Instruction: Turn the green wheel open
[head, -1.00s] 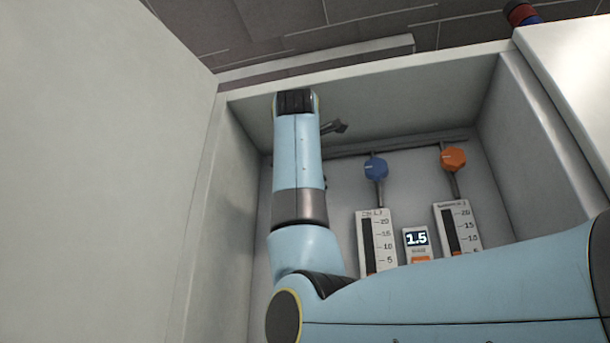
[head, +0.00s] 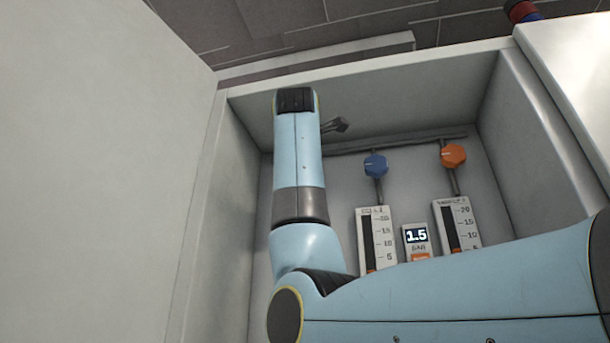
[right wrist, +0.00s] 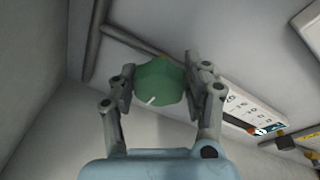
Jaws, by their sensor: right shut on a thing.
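The green wheel (right wrist: 157,82) shows in the right wrist view, a faceted knob with a white mark on its lower left face. My right gripper (right wrist: 160,74) has one finger on each side of it and is shut on it. In the head view my right arm reaches into the cabinet and hides the green wheel. Only a dark piece of the right gripper (head: 336,126) shows beside the arm's end. My left gripper is not in view.
A blue wheel (head: 376,165) and an orange wheel (head: 453,156) sit on pipes to the right of my arm. Below them are two scaled gauges and a display (head: 416,237) reading 1.5. Cabinet walls enclose the space; a white panel (head: 90,160) stands at the left.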

